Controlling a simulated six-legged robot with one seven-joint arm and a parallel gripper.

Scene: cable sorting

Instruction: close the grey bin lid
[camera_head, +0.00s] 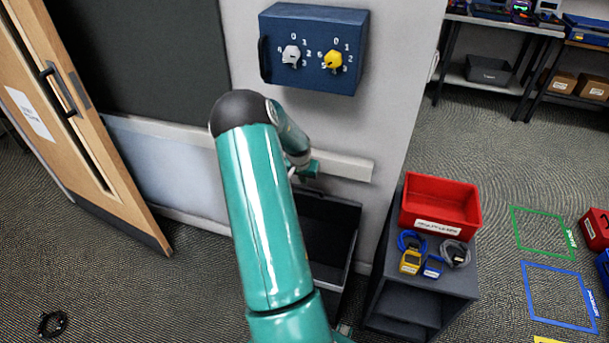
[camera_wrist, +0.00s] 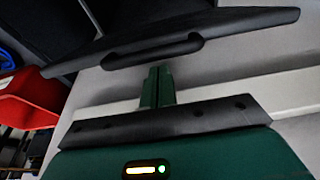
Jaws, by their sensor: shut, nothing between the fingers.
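The dark grey bin (camera_head: 326,279) stands on the floor against the wall, partly hidden behind my arm. Its lid (camera_head: 335,223) stands raised at the back, near the wall. In the wrist view the lid's edge (camera_wrist: 240,22) crosses the top, with a black bar handle (camera_wrist: 150,52) on it. My gripper (camera_head: 312,169) is by the wall rail, above the lid's top edge. In the wrist view my green fingers (camera_wrist: 157,84) are together and empty, pointing at the handle with a small visible gap; contact is unclear.
A dark grey shelf unit (camera_head: 405,300) stands right of the bin. It carries a red tray (camera_head: 440,201) and several coiled cables (camera_head: 432,255). A blue panel with two knobs (camera_head: 313,50) hangs above. A wooden door (camera_head: 85,120) is at the left.

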